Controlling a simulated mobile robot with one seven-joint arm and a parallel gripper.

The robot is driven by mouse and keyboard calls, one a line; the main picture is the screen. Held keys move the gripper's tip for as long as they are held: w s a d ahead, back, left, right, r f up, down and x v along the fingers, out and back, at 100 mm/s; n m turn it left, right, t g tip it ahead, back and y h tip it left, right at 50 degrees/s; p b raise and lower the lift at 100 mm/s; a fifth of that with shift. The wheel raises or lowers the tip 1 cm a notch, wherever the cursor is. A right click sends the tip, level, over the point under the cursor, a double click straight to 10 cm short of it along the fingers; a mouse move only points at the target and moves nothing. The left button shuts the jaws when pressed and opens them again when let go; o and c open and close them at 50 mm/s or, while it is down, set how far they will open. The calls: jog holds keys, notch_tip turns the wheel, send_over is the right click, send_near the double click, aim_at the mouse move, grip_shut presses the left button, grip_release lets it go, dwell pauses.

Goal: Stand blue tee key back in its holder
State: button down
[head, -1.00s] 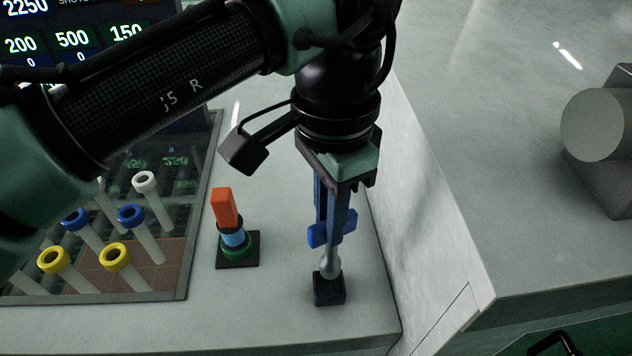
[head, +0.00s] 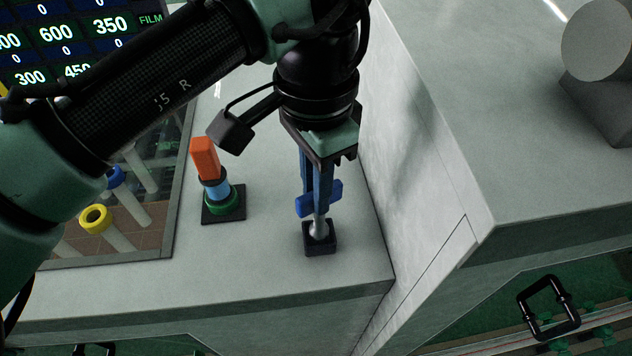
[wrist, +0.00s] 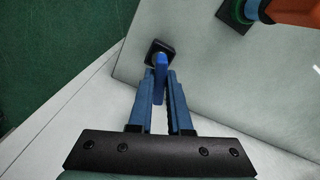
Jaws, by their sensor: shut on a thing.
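The blue tee key (head: 322,201) is upright in my gripper (head: 316,188), its blue crossbar between the blue fingers and its grey metal shaft pointing down. The shaft's lower end is at the black square holder (head: 321,246) and appears to be inside its opening; how deep is hidden. In the wrist view, the key (wrist: 160,66) lies between the fingertips of my gripper (wrist: 160,80). The holder (wrist: 168,47) shows just beyond it, partly covered by the key.
Left of the holder, an orange-handled tool (head: 205,158) stands in a black-based green and blue stand (head: 224,205). A tray of capped tubes (head: 96,219) is farther left. A tall pale wall (head: 410,160) rises close on the right. The counter's front edge is near.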

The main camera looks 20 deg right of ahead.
jog(key=shift+f+b, duration=0.3)
jog(key=shift+f, duration=0.35)
jog(key=c, duration=0.8)
grip_release()
jog(key=shift+o, duration=0.2)
notch_tip(320, 180, up, 13)
jog(key=b, duration=0.2)
